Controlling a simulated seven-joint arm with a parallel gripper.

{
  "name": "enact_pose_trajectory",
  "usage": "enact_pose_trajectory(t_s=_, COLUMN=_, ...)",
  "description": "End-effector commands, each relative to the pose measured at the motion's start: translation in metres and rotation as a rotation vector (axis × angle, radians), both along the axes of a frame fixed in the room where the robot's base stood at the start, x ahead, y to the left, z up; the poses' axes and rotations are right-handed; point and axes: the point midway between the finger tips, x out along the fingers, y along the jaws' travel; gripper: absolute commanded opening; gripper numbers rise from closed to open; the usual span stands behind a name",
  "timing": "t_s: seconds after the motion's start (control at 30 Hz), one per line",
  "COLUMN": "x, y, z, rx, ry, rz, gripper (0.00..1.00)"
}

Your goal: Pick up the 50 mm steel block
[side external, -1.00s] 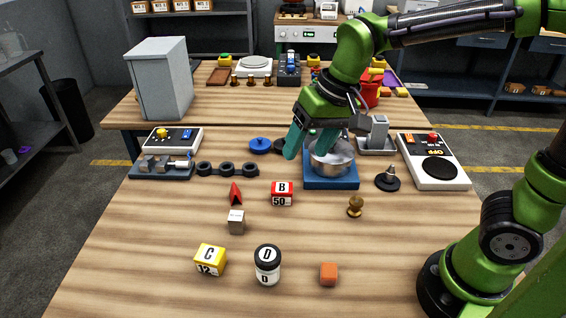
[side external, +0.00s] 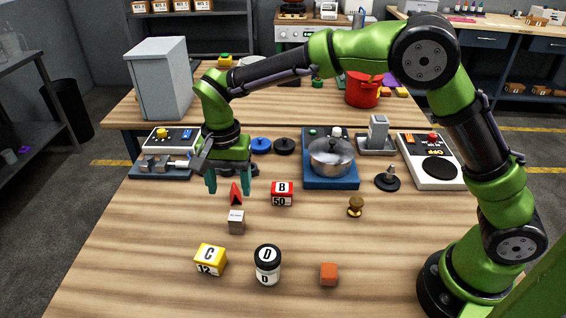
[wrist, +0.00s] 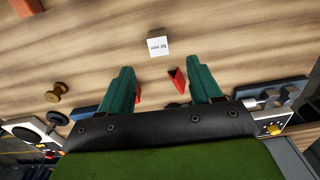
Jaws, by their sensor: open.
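The 50 mm steel block (side external: 237,222) is a small grey cube on the wooden table, left of centre in the side view. In the wrist view the block (wrist: 159,46) shows a pale top face marked 50 mm, ahead of the fingertips. My gripper (side external: 229,184) is open and empty, fingers pointing down, above and behind the block in the side view. The gripper's green fingers (wrist: 160,80) are spread wide in the wrist view. A red wedge (side external: 236,194) stands behind the block, close to the fingers. In the wrist view the wedge (wrist: 177,79) appears between the fingertips.
A red-and-white box B (side external: 282,194) stands to the block's right. Nearer the front are yellow box C (side external: 210,260), jar D (side external: 267,265) and an orange cube (side external: 329,274). A brass knob piece (side external: 355,206) stands further right. The table immediately around the block is bare.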

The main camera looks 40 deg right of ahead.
Motion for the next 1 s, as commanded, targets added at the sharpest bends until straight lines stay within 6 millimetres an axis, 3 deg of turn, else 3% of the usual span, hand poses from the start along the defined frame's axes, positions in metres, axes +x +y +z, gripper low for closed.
enact_pose_trajectory(t_s=0.2, x=0.000, y=0.000, z=-0.043, rx=-0.001, ry=0.002, rz=-0.001, gripper=0.64)
enact_pose_trajectory(t_s=0.47, x=0.000, y=-0.001, z=-0.062, rx=0.001, ry=0.001, rz=0.000, gripper=0.64)
enact_pose_trajectory(t_s=0.7, x=-0.001, y=-0.005, z=-0.097, rx=0.000, ry=0.001, rz=0.000, gripper=0.64)
enact_pose_trajectory(t_s=1.0, x=-0.001, y=-0.004, z=-0.108, rx=0.001, ry=-0.001, rz=0.001, gripper=0.64)
